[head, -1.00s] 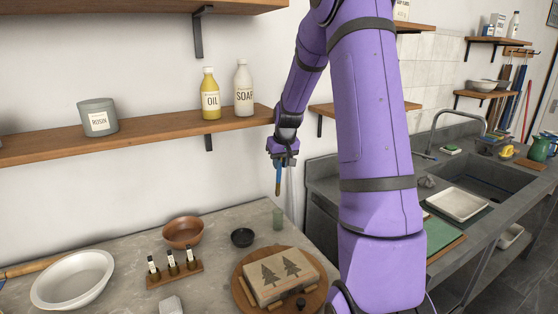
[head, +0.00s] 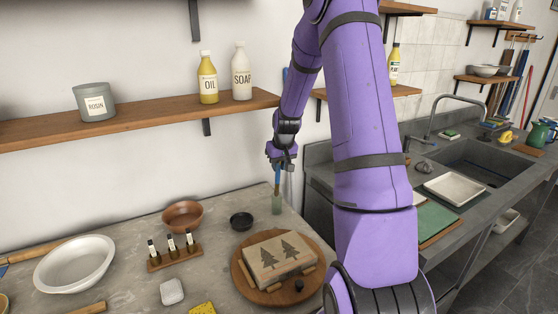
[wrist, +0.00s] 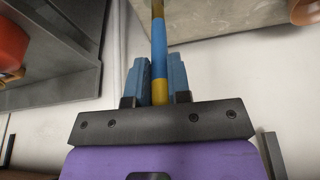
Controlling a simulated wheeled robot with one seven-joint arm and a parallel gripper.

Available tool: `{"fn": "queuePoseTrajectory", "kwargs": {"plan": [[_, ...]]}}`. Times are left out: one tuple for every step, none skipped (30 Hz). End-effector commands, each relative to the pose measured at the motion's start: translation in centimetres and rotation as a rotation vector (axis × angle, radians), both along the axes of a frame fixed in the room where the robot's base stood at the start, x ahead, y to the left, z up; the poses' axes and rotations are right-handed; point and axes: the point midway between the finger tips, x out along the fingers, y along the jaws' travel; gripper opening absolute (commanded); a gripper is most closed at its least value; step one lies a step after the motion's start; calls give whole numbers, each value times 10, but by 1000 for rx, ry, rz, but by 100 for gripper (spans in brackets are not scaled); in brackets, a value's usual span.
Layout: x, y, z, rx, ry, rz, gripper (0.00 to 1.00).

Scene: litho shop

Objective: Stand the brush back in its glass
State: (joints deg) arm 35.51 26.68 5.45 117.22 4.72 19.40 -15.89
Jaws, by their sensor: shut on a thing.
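The brush (head: 277,177) is upright below my gripper (head: 280,166) in the head view. In the wrist view its blue and yellow handle (wrist: 159,45) runs between the two blue fingers of my gripper (wrist: 159,80), which is shut on it. The small greenish glass (head: 277,204) stands on the grey counter (head: 222,240), near its back right edge, directly below the brush. The brush's lower end is at the glass's mouth; I cannot tell whether it is inside or just above. The glass is not clear in the wrist view.
A small black bowl (head: 241,220) stands left of the glass, with a brown bowl (head: 183,216) farther left. A round wooden board (head: 245,284) with a tree-carved block (head: 278,257) lies in front. A wooden shelf (head: 150,128) with bottles is above the counter.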

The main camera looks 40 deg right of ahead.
Motion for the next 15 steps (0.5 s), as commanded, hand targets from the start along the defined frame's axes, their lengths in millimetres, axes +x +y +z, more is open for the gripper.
{"fn": "queuePoseTrajectory", "kwargs": {"plan": [[0, 0, -4, 2, 2, 0, 0], [0, 0, -6, 2, 3, 0, 0], [0, 0, -9, 2, 3, 0, 0], [0, 0, -11, 2, 2, 0, 0], [0, 0, -13, 2, 2, 0, 0], [0, 0, -16, 1, 2, 0, 0], [0, 0, -18, 2, 2, 0, 0], [0, 0, -20, 2, 2, 0, 0], [-1, 0, -23, 2, 3, 0, 0], [-1, 0, -25, 2, 3, 0, 0], [0, 0, -27, 2, 3, 0, 0], [0, 0, -29, 2, 2, 0, 0], [0, 0, -30, 1, 2, 0, 0], [0, 0, -32, 1, 2, 0, 0], [0, 0, -34, 2, 2, 0, 0]]}}
